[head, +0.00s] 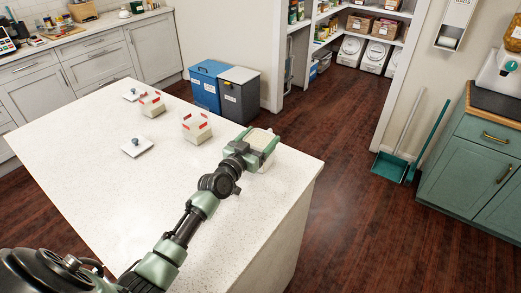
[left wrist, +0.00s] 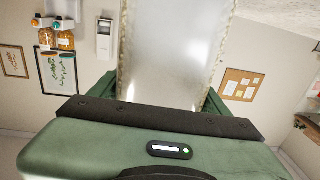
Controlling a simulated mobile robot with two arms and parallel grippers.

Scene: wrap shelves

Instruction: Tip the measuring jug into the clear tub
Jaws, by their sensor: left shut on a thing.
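My left gripper (head: 254,146) is shut on a pale, see-through container (head: 263,138) near the far right edge of the white island (head: 215,200). In the left wrist view the container (left wrist: 172,55) stands up between the fingers, its walls cloudy and frosted. I cannot make out a spout, handle or markings, so I cannot tell whether it is the measuring jug or the clear tub. Its contents and lower part are hidden by the gripper. Two whitish boxes with red clips, one (head: 152,105) farther and one (head: 196,128) nearer, stand on the island. My right gripper is not in view.
Two flat white lids with grey knobs, one (head: 131,94) farther and one (head: 137,147) nearer, lie on the island. The island's near half is clear. A blue bin (head: 206,85) and a grey bin (head: 239,95) stand on the floor beyond. A green dustpan (head: 389,166) leans at right.

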